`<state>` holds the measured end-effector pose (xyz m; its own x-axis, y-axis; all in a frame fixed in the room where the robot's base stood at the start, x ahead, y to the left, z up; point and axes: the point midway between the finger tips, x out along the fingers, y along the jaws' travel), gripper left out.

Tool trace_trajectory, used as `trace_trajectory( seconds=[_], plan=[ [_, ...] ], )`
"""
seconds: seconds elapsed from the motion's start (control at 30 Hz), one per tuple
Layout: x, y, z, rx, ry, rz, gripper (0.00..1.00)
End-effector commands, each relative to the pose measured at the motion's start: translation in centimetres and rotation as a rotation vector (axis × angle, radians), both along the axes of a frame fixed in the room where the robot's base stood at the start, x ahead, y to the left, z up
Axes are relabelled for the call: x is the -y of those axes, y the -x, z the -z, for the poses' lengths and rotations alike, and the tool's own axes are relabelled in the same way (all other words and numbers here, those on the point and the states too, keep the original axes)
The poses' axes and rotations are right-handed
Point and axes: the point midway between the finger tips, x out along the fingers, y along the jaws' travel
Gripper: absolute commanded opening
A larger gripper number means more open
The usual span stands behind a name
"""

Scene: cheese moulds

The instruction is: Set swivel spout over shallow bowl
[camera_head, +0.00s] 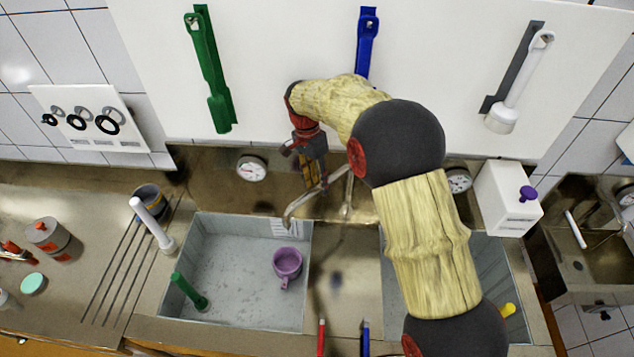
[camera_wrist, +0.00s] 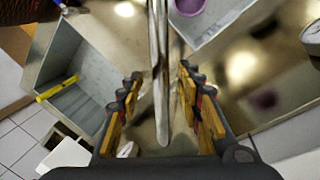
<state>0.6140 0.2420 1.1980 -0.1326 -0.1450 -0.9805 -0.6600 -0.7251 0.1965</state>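The metal swivel spout (camera_head: 303,207) rises at the back of the sink, and its curved end hangs over the right part of the left basin. A purple round vessel with a handle (camera_head: 287,263), the only bowl-like thing I see, stands on that basin's floor, in front of the spout's end. Part of it shows at the top of the wrist view (camera_wrist: 188,5). My gripper (camera_head: 312,183) is at the spout, pointing down. In the wrist view my gripper (camera_wrist: 160,103) is open, with the metal tube (camera_wrist: 161,60) between its fingers and gaps on both sides.
The left basin (camera_head: 235,311) also holds a green-handled tool (camera_head: 188,291). My arm covers much of the right basin (camera_head: 490,262), where something yellow (camera_head: 507,310) shows. A white box (camera_head: 507,199) stands at the back right. Dial gauges (camera_head: 251,168) are on the back panel.

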Motion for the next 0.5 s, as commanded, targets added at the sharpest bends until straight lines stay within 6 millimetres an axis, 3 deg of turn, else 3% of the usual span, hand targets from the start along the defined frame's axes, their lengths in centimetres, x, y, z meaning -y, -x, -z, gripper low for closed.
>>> trace_trajectory(
  seconds=[0.3,0.5],
  plan=[
    [-0.1,-0.1,-5.7,0.003,-0.002,0.0,0.36],
    [0.0,-0.1,-8.4,0.002,-0.001,0.0,0.36]
  ],
)
